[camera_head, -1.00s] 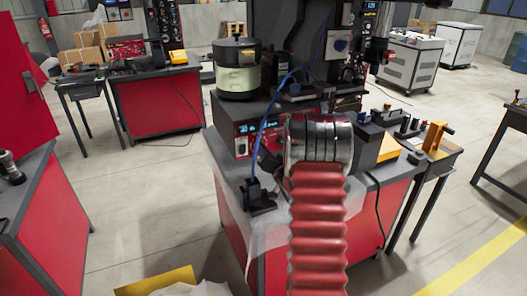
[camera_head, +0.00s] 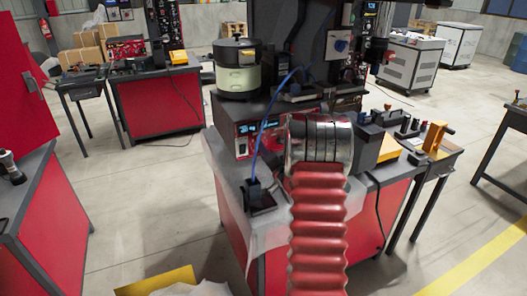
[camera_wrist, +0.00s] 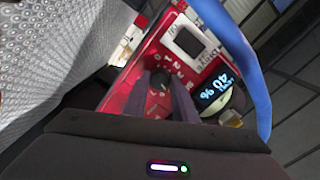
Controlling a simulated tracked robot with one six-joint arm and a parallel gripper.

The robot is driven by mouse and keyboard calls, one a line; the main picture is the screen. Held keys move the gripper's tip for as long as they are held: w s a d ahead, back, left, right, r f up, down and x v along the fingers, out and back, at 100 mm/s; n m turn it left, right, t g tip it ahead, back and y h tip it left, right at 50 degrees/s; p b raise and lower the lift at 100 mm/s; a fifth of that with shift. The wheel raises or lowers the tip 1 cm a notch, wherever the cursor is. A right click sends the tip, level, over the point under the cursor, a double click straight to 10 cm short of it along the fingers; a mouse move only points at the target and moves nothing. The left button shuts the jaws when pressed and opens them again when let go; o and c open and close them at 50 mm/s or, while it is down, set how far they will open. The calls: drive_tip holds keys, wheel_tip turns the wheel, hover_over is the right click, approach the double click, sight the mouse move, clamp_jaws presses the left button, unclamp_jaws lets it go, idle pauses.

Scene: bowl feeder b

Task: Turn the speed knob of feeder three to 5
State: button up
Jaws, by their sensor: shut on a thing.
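In the wrist view my gripper (camera_wrist: 159,92) has its two dark fingers on either side of a dark round knob (camera_wrist: 158,80), and it is shut on it. The knob sits on a red control panel (camera_wrist: 137,82) with white digits around the knob. A lit display (camera_wrist: 216,90) beside it reads about 40 %. In the head view the red control box (camera_head: 242,146) with its lit display stands under the bowl feeder (camera_head: 237,75). My arm hides the gripper and knob there. I cannot read a feeder number.
A blue cable (camera_wrist: 246,60) arches close to my gripper; it also runs down past the control box in the head view (camera_head: 258,145). Bubble wrap (camera_wrist: 70,70) lies to the left. A black block (camera_head: 260,197) stands at the bench edge.

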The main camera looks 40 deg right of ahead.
drive_tip(key=shift+s+d+f, duration=0.1)
drive_tip(key=shift+d, duration=0.1)
drive_tip(key=o, duration=1)
drive_tip(key=shift+o, duration=0.2)
drive_tip(key=shift+a, duration=0.1)
drive_tip(key=v, duration=1.3)
drive_tip(key=shift+s, duration=0.35)
drive_tip(key=shift+a, duration=0.15)
